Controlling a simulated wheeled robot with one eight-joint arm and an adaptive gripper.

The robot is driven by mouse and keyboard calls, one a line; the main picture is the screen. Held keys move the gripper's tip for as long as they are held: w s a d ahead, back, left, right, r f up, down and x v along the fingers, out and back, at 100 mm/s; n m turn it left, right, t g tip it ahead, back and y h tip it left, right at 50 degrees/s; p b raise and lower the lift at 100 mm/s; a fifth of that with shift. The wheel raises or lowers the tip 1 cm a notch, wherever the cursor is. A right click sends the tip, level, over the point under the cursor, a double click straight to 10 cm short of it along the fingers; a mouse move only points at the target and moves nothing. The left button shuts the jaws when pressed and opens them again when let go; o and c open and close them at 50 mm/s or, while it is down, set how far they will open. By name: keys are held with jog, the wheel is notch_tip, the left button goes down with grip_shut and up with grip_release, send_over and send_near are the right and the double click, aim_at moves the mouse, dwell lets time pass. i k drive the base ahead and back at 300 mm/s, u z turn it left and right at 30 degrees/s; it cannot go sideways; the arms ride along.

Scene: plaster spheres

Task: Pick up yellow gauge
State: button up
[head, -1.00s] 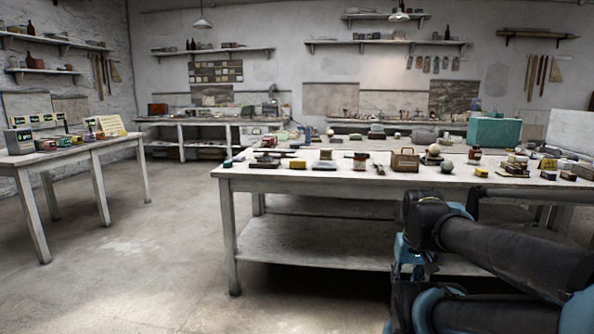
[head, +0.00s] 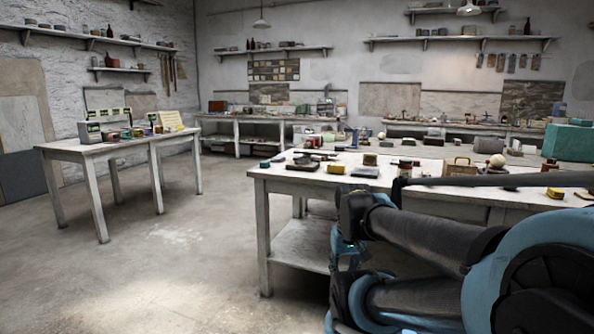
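I cannot tell for certain which thing is the yellow gauge. A small yellow block (head: 555,192) lies near the front edge of the long white worktable (head: 278,178), at the right. A pale yellow card (head: 171,119) stands on the side table at the left. My dark and blue arm fills the lower right and covers part of the worktable. I cannot make out my gripper's fingers.
The side table (head: 77,148) holds small boxes and cards. A tan case (head: 458,166), a pale sphere (head: 497,160) and a teal box (head: 568,142) stand on the worktable. A lower shelf (head: 300,242) lies under it. The floor (head: 150,260) between the tables is clear.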

aim_at(333, 168)
jog(key=z, duration=0.1)
jog(key=i, duration=1.2)
jog(key=z, duration=0.65)
